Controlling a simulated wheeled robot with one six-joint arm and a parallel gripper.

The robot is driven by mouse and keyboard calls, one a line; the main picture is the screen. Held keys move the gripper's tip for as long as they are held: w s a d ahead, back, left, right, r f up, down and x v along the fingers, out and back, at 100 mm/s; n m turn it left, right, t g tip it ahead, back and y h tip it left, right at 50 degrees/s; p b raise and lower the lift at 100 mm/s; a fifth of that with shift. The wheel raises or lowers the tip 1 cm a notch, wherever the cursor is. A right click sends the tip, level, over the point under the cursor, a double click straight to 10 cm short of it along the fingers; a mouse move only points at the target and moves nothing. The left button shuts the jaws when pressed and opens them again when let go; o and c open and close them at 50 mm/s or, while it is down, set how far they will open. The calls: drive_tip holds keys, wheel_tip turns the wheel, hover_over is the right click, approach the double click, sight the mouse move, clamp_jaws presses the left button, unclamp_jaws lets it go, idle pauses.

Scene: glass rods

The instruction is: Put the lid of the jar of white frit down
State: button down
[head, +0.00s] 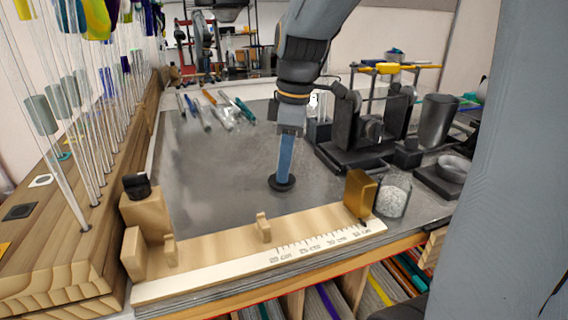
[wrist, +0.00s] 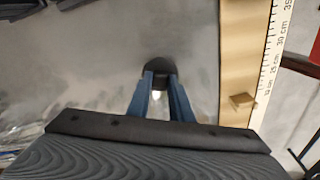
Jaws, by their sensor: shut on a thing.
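My gripper (head: 284,172), with blue fingers, points straight down over the grey bench top. It is shut on a dark round lid (head: 282,184), which is level and at or just above the bench surface; I cannot tell if it touches. In the wrist view the lid (wrist: 158,65) shows as a dark rounded shape at the tips of my gripper (wrist: 160,82), partly hidden by the fingers. The jar of white frit (head: 394,194) stands open at the right, beside a brass-coloured block, its white grains visible.
A wooden ruler rail (head: 250,255) with a small peg runs along the front edge. The brass-coloured block (head: 360,194) stands at its right end. A dark torch apparatus (head: 360,140) is behind right. Coloured rods (head: 215,108) lie at the back. The bench left of my gripper is clear.

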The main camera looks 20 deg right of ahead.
sight(291, 179)
drive_tip(key=shift+f, duration=0.1)
drive_tip(key=c, duration=1.6)
unclamp_jaws()
drive_tip(key=r, duration=0.4)
drive_tip(key=d+r+b, duration=0.1)
drive_tip(key=r, duration=0.7)
drive_tip(key=shift+s+d+r+b, duration=0.1)
drive_tip(key=shift+s+d+b, duration=0.05)
drive_tip(key=shift+s+b, duration=0.2)
